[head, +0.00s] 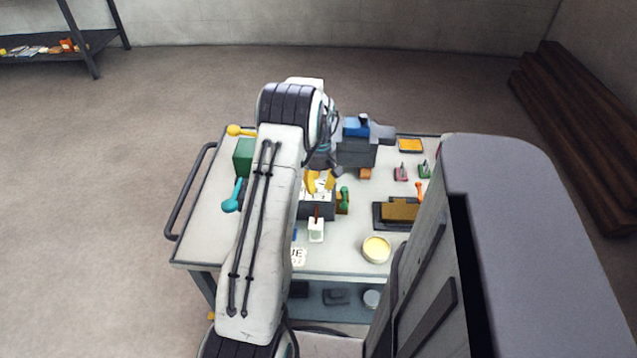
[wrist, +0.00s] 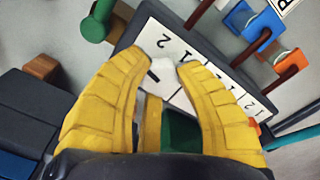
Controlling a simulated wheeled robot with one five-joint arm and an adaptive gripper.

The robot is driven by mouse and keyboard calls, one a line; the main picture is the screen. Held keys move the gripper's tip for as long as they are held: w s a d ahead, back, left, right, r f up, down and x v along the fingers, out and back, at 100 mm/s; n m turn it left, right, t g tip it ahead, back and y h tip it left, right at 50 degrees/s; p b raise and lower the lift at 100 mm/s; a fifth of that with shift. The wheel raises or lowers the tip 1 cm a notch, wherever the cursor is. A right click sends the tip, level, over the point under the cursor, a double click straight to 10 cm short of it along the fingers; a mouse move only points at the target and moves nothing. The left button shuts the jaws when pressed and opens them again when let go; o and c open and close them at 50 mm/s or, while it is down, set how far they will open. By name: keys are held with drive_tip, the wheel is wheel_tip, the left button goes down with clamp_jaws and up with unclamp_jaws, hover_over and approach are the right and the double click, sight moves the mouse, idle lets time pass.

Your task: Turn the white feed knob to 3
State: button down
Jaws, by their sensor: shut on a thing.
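The white feed knob (wrist: 162,71) sits between my fingertips in the wrist view, over a white number plate (wrist: 220,92) on a dark panel. A 2 shows just above the knob, and a 1 and further digits run to the lower right. A pointer mark and a 3 cannot be made out. My gripper (wrist: 163,66) has yellow fingers and is shut on the knob. In the head view my gripper (head: 320,183) is over the dark panel (head: 317,211) on the trolley, and the knob is hidden there.
The trolley top (head: 345,262) also holds a teal lever (head: 231,198), a cream bowl (head: 376,249) and a dark tray (head: 382,222).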

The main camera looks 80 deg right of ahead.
sight(318, 184)
drive_tip(key=shift+a+f+n, duration=0.1)
drive_tip(key=shift+f+n, duration=0.05)
drive_tip(key=shift+n, duration=0.5)
drive_tip(key=shift+a+f+n, duration=0.1)
drive_tip(key=shift+n, duration=0.85)
drive_tip(key=c, duration=0.8)
unclamp_jaws()
drive_tip(key=shift+d+r, duration=0.15)
drive_tip(key=shift+r, duration=0.1)
wheel_tip(318, 184, up, 12)
drive_tip(key=shift+f, duration=0.1)
